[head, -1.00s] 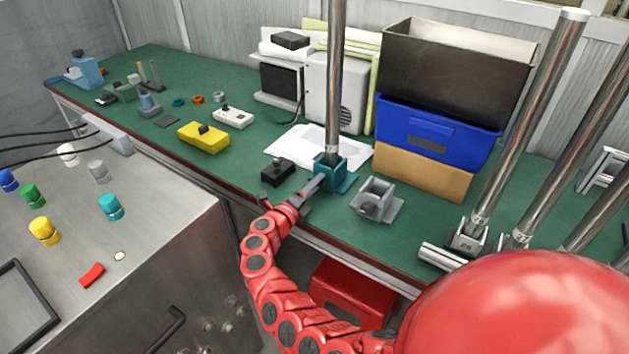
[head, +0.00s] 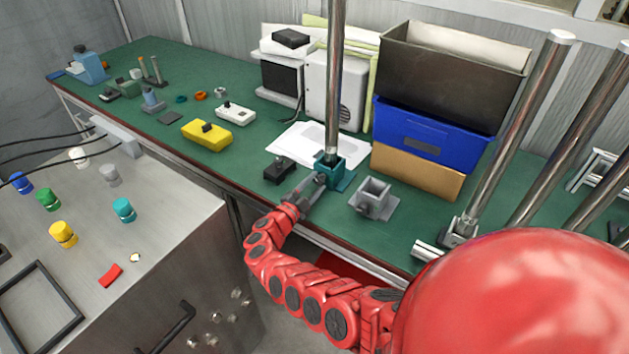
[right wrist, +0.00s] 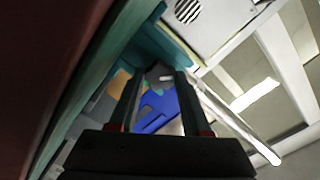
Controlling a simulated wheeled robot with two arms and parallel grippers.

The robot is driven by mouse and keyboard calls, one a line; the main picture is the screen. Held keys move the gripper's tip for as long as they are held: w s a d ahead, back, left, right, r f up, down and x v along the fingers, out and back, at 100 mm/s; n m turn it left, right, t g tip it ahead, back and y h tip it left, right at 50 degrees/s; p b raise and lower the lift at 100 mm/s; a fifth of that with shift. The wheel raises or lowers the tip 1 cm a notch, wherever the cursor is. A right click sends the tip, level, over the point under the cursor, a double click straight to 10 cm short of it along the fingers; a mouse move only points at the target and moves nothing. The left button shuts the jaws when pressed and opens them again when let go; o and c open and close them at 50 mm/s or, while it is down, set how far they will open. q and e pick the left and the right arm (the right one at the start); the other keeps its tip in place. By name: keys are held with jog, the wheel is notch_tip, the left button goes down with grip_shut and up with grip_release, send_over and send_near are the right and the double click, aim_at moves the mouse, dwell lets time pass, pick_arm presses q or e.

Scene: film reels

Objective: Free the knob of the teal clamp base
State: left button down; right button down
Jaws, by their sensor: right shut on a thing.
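The teal clamp base (head: 336,176) stands near the front edge of the green bench in the head view, with a tall metal pole (head: 334,85) upright in it. My right gripper (head: 314,186) reaches it from the front left, at the side of the base. In the right wrist view my right gripper's fingers (right wrist: 160,82) are closed on a small grey knob (right wrist: 159,76), with teal of the base behind it. The fingers hide part of the knob, so its turn angle cannot be told. My left gripper is not in view.
A grey clamp base (head: 374,197) stands just right of the teal one. A small black block (head: 279,170) lies to the left, with white paper (head: 300,142) behind. The blue bin (head: 432,133) is at the back right. More metal poles (head: 510,130) rise on the right.

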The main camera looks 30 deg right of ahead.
jog(key=n+p, duration=0.1)
jog(key=n, duration=0.2)
jog(key=shift+r, duration=0.1)
jog(key=n, duration=0.2)
jog(key=shift+n, duration=0.3)
jog(key=shift+f+n+p, duration=0.2)
jog(key=shift+n+p, duration=0.2)
jog(key=shift+n, duration=1.1)
jog(key=shift+c, duration=1.8)
grip_release()
jog(key=shift+s+a, duration=0.1)
jog(key=shift+s+a, duration=0.1)
jog(key=shift+a, duration=0.2)
jog(key=v, duration=1.6)
jog(key=shift+s+a+p, duration=0.15)
jog(key=shift+a+p, duration=0.1)
jog(key=shift+p, duration=0.05)
